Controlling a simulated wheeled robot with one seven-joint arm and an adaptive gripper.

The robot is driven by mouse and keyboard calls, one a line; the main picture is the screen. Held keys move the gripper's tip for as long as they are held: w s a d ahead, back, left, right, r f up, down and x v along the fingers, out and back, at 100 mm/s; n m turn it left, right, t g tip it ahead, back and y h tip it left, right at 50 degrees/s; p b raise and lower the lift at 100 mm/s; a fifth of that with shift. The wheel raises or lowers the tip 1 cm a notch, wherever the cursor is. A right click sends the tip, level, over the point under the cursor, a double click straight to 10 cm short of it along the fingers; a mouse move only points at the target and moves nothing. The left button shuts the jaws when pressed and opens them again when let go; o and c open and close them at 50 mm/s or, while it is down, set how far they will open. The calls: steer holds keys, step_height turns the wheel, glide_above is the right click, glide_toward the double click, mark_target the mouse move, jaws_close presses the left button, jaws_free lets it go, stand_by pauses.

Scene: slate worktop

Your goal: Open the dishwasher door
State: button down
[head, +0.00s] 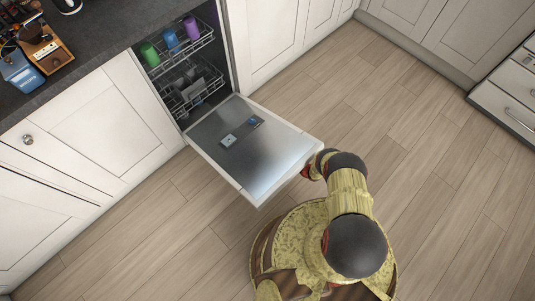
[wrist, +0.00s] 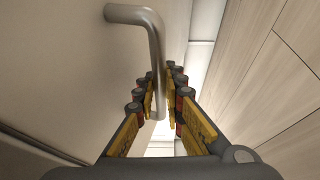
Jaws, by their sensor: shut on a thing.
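The dishwasher door (head: 275,165) is swung down and out in the head view, its steel inner face up and its white edge toward me. It looks lowered far, close to level; I cannot tell the exact angle. In the wrist view, the bent metal door handle (wrist: 155,45) runs between the yellow-padded fingers of my gripper (wrist: 163,90). My gripper is shut on this handle. In the head view my gripper is mostly hidden by my arm beside the door's outer edge; the handle is hidden under the door.
The dishwasher interior shows racks (head: 195,85) with a green cup (head: 150,54), a blue cup (head: 170,40) and a purple cup (head: 191,28). White cabinets (head: 85,130) flank it under the dark worktop (head: 100,45). The wood floor (head: 400,110) to the right is clear.

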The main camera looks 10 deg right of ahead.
steer(key=shift+f, duration=0.1)
stand_by(0.3)
steer(key=c, duration=1.9)
jaws_free()
steer(key=v, duration=1.2)
steer(key=shift+s, duration=0.15)
